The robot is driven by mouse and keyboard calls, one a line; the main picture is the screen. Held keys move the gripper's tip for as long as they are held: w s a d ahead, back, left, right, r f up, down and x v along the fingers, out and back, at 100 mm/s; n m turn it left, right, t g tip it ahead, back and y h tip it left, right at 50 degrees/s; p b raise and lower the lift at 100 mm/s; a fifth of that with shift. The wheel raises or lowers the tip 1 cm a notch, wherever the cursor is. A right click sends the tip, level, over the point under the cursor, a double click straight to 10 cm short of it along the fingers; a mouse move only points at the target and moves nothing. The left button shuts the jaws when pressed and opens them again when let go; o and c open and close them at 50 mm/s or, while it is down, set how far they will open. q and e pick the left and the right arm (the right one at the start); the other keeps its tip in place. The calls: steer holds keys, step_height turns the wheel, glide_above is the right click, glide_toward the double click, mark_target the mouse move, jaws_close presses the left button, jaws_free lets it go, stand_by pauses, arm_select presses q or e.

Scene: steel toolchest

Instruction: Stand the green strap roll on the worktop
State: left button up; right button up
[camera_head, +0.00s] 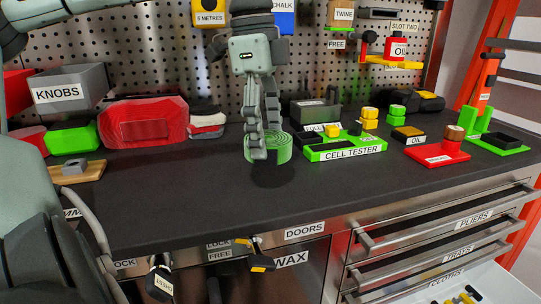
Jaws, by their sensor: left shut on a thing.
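The green strap roll (280,150) is in the middle of the head view, over the black worktop (190,195). My left gripper (259,154) comes down from above and is shut on the strap roll, with its fingers covering the roll's left part. A dark shadow lies on the worktop just below the roll. The roll seems to be slightly above the surface, but the exact gap is hard to tell. My right gripper does not show.
The green cell tester tray (345,152) stands close to the right of the roll. A red ribbed case (142,122) and grey knobs bin (70,92) stand at the left. A red tray (437,153) is at the right. The worktop's front middle is clear. A drawer (470,296) is open below.

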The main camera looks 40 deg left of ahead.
arm_select(q)
steer(key=shift+w+a+f, duration=0.25)
steer(key=shift+w+f, duration=0.2)
steer(key=shift+w, duration=0.2)
steer(key=shift+f, duration=1.95)
steer(key=shift+f, duration=0.1)
steer(key=o, duration=1.2)
steer(key=r, duration=0.4)
steer(key=a+r, duration=0.1)
steer(key=r, duration=0.7)
steer(key=shift+s+a+r, duration=0.1)
steer(key=shift+s+a, duration=0.05)
steer(key=shift+s, duration=0.2)
